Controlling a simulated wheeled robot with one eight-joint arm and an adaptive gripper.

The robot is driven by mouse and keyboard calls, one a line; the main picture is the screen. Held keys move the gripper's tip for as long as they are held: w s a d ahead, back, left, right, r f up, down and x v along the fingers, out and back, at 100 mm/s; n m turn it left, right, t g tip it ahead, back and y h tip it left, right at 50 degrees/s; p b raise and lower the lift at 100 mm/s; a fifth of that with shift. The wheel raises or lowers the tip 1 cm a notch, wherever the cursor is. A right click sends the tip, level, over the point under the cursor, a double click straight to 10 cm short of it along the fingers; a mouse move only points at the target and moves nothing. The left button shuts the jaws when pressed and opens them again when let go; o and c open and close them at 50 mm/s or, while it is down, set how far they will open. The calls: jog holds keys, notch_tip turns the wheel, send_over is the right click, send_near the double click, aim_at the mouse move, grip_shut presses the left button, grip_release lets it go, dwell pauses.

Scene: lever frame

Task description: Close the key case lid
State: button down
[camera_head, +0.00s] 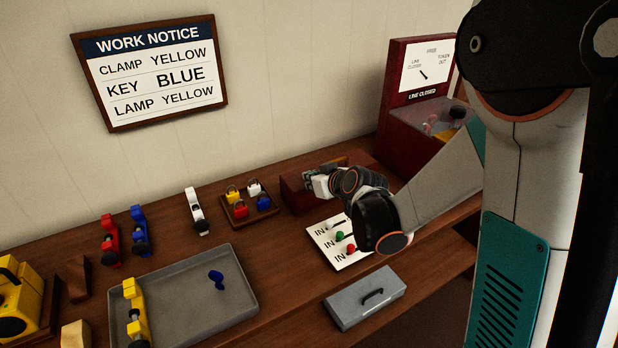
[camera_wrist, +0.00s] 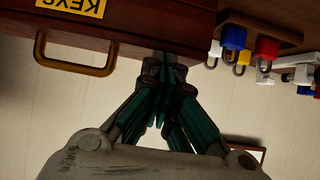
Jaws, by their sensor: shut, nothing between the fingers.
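The key case is a dark red-brown box (camera_head: 296,196) at the back of the bench, partly hidden behind my gripper in the head view. In the wrist view, which looks upside down, its side (camera_wrist: 140,18) fills the top. That view also shows a yellow KEYS label (camera_wrist: 72,6) and a tan handle (camera_wrist: 75,68). My gripper (camera_head: 312,180) is shut and empty. Its fingertips (camera_wrist: 163,62) are close against the case, right of the handle; I cannot tell whether they touch. How far the lid stands open is not clear.
A tray of padlocks (camera_head: 248,208) is left of the case. A white panel with switches (camera_head: 338,240) and a grey box with a handle (camera_head: 365,298) lie in front. A grey tray (camera_head: 190,275) holds a yellow clamp and a blue key. A red cabinet (camera_head: 397,70) stands behind right.

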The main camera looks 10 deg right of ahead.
jog(key=shift+s+d+f+b, duration=0.15)
jog(key=shift+s+f+b, duration=0.4)
jog(key=shift+f, duration=0.3)
